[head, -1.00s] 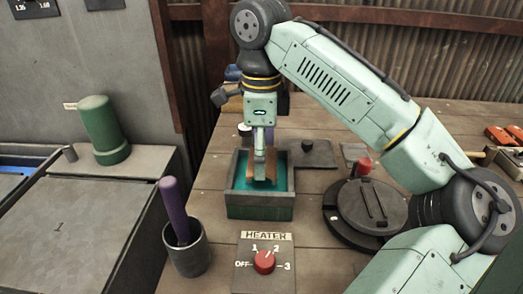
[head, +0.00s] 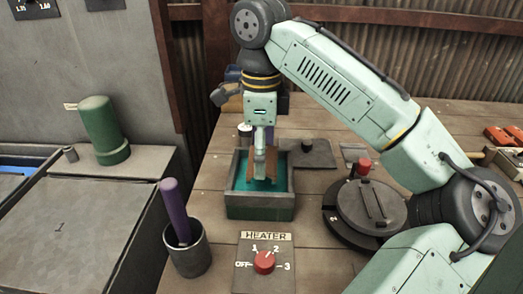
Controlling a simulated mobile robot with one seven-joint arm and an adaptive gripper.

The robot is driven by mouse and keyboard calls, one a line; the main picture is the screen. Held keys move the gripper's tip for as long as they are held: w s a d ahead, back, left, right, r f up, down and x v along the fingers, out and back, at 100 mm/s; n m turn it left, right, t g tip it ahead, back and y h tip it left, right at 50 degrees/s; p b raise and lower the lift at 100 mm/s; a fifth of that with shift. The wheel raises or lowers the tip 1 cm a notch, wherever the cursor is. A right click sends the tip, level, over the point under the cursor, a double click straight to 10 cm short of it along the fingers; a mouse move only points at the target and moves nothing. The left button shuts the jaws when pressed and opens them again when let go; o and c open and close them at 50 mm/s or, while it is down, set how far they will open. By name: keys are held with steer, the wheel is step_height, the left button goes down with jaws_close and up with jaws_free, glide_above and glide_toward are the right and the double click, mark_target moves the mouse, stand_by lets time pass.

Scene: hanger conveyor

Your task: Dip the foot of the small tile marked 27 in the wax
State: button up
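My gripper (head: 265,158) points straight down over the wax tank (head: 260,210), a dark square-walled box holding teal wax (head: 242,184). A small brown tile (head: 272,170) shows at the gripper's fingertips, and its lower end is at or in the wax. I cannot read a number on it. The fingers look closed on the tile, seen nearly edge-on. How deep the foot sits in the wax is hard to tell from this angle.
A heater panel with a red knob (head: 264,262) stands in front of the tank. A pot with a purple-handled tool (head: 176,212) is at left front. A round dark lidded plate (head: 370,206) is to the right. A flat dark plate (head: 312,153) lies behind the tank.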

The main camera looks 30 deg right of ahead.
step_height(320, 180, up, 3)
steer(key=p, duration=0.3)
steer(key=shift+r+p, duration=0.4)
steer(key=shift+r, duration=0.6)
